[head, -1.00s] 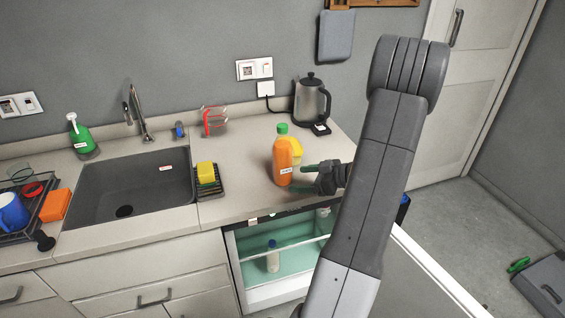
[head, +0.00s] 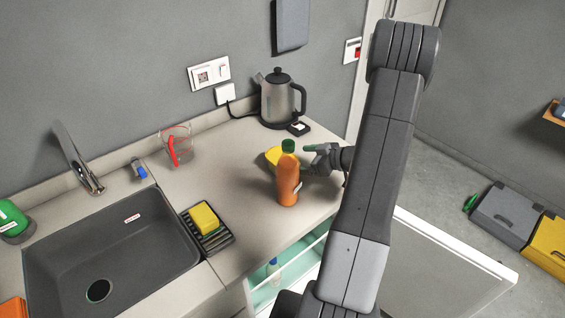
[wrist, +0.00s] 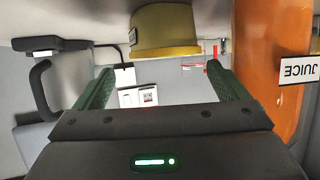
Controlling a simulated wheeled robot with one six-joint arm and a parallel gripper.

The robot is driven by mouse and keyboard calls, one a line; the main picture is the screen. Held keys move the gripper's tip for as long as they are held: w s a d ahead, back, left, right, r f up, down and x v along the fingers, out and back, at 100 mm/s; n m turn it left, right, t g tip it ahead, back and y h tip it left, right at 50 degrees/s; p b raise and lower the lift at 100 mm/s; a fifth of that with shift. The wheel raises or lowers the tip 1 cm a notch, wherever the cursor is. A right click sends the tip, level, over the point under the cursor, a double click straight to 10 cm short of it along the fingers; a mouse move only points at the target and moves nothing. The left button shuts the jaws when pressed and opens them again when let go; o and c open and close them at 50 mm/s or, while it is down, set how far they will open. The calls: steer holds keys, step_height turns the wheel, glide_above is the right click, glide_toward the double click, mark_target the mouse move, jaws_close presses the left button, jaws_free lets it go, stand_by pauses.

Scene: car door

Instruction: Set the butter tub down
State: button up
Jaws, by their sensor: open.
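The yellow butter tub (head: 273,155) stands on the counter behind the orange juice bottle, which hides part of it in the head view. In the wrist view, which is upside down, the tub (wrist: 165,30) is beyond the fingertips, between their lines and apart from them. My gripper (head: 317,157) is just right of the bottle, low over the counter. Its green fingers are spread and empty in the wrist view (wrist: 163,75).
The orange juice bottle (head: 287,182) stands close beside my gripper. A kettle (head: 281,98) is at the back, a measuring cup (head: 176,147) left. A sponge (head: 205,219) sits on a rack by the sink (head: 115,245). The fridge below is open, its door (head: 450,265) swung out right.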

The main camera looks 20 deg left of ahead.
steer(key=p+x, duration=0.1)
steer(key=x, duration=0.3)
steer(key=shift+s+a+r+p, duration=0.1)
steer(key=shift+a+r+p, duration=0.05)
steer(key=shift+a+p, duration=0.2)
steer(key=shift+a+f, duration=0.3)
steer(key=shift+a, duration=0.15)
steer(key=c, duration=1)
steer(key=shift+r, duration=0.2)
